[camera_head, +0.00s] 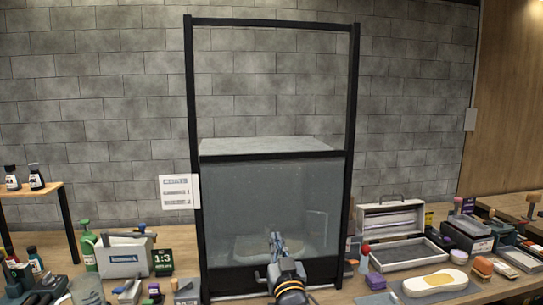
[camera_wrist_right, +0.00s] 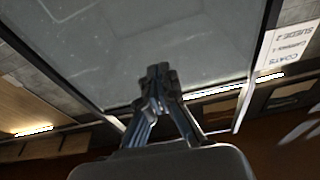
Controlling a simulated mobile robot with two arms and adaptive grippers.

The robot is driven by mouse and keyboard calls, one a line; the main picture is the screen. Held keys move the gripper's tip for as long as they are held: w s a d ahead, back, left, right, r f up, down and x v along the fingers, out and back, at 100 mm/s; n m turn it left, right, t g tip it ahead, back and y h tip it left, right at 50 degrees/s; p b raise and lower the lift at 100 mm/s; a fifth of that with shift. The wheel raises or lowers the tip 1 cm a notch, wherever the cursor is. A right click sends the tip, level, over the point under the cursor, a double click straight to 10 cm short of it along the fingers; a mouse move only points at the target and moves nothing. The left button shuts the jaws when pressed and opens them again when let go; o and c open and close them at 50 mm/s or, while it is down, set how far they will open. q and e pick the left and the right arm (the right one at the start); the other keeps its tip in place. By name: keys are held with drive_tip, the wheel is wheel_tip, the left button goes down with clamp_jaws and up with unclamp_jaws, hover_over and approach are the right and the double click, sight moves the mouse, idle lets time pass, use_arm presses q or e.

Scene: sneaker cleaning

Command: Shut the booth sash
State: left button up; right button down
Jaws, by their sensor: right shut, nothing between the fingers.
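The booth (camera_head: 354,100) is a tall black frame against the wall, its upper half open to view. The glass sash (camera_head: 225,200) covers the lower front, with a wide dark bar (camera_head: 225,278) at its bottom. A thin pale strip runs just under that bar; I cannot tell whether a small gap is left there. My right gripper (camera_head: 276,240) is shut and empty in front of the lower middle of the sash. In the right wrist view its fingertips (camera_wrist_right: 159,75) overlap the sash glass (camera_wrist_right: 150,35); contact cannot be told. My left gripper is out of view.
A paper sign (camera_head: 179,192) hangs at the booth's left post. A grey caddy (camera_head: 125,258) and green spray bottle (camera_head: 88,245) stand left. A tray (camera_head: 408,254), a white sole-shaped item (camera_head: 436,282) and several supplies crowd the bench on the right.

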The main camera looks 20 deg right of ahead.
wheel_tip(320, 180, up, 22)
drive_tip(key=t+p, duration=0.1)
drive_tip(key=p, duration=0.4)
wheel_tip(320, 180, up, 3)
drive_tip(key=p, duration=0.3)
hover_over(269, 166)
drive_tip(key=s, duration=0.3)
use_arm(q)
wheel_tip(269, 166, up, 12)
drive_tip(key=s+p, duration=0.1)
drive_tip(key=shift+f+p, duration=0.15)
drive_tip(key=shift+p, duration=0.15)
use_arm(e)
drive_tip(key=f, duration=0.4)
drive_tip(key=shift+w+a+f, duration=0.1)
drive_tip(key=shift+w+a, duration=0.1)
drive_tip(key=shift+a, duration=0.15)
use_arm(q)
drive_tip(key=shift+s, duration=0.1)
use_arm(e)
wheel_tip(269, 166, down, 5)
drive_tip(key=b, duration=0.5)
drive_tip(key=shift+f, duration=0.15)
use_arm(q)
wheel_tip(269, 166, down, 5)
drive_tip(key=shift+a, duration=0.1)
